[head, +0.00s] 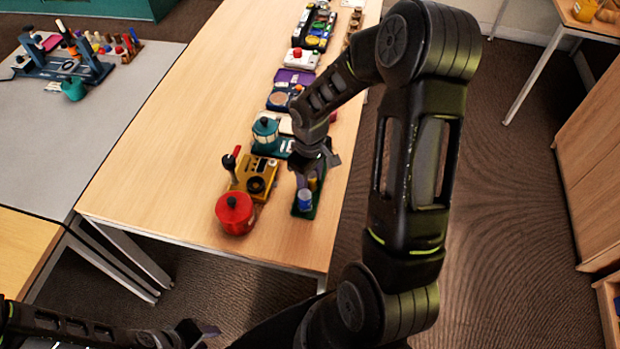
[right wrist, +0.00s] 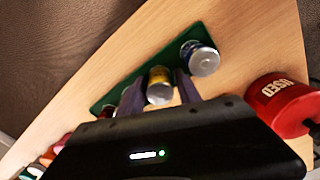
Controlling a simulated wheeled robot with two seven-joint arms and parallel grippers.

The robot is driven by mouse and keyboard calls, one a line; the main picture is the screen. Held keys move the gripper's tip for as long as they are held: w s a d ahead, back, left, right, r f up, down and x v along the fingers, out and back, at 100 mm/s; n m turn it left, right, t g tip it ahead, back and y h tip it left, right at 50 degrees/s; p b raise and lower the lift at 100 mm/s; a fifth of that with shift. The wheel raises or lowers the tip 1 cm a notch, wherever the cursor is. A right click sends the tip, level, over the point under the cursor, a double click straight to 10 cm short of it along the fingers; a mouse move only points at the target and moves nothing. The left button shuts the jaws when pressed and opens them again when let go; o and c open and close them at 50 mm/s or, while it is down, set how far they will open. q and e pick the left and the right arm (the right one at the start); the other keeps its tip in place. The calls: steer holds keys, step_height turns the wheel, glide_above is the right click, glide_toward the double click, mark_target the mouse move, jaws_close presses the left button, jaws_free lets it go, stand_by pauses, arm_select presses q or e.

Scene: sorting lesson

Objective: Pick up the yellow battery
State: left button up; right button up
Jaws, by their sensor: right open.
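The yellow battery (head: 312,184) stands on a narrow green tray (head: 303,213) near the front right of the wooden table. In the right wrist view the yellow battery (right wrist: 160,83) shows between the two fingers of my right gripper (right wrist: 160,92). My right gripper (head: 315,168) is open and low over the tray; I cannot tell whether a finger touches the battery. A blue battery (head: 305,199) stands on the same tray, close beside one finger; it also shows in the right wrist view (right wrist: 202,59). My left gripper (head: 200,333) is low at the bottom left, away from the table.
A red pot (head: 235,213), marked USED in the right wrist view (right wrist: 281,103), stands left of the tray. A yellow device (head: 254,178) with a lever is behind it. More devices line the table's right side. The table's left half is clear.

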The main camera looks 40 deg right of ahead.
steer(key=shift+c, duration=0.5)
jaws_close()
stand_by(0.3)
